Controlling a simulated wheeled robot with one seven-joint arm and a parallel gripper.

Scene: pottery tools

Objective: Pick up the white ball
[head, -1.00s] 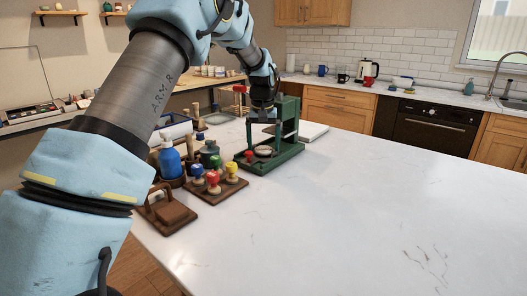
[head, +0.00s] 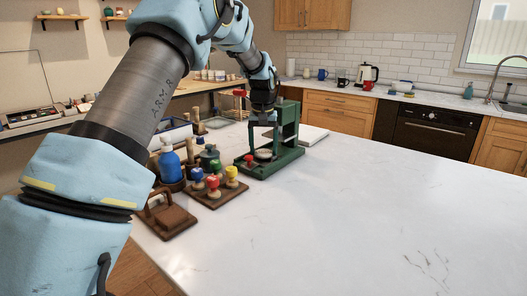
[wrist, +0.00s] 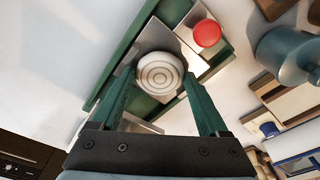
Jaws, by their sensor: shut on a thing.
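The white ball (wrist: 158,73) shows in the wrist view as a round, off-white shape with concentric rings. It sits between the two dark green fingers of my gripper (wrist: 158,80), which are shut on it at its sides. In the head view, my gripper (head: 263,122) is at the green stand (head: 287,135), above its base. A pale round shape (head: 263,154) shows low under the gripper there. From these views I cannot tell whether the ball still touches the surface beneath it.
A red knob (wrist: 207,33) is close beside the ball. The stand's upright is right of my gripper. A wooden block with coloured knobs (head: 215,190), a blue bottle (head: 170,162) and a brown wooden tool (head: 166,215) stand front left. The counter (head: 370,210) is clear at right.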

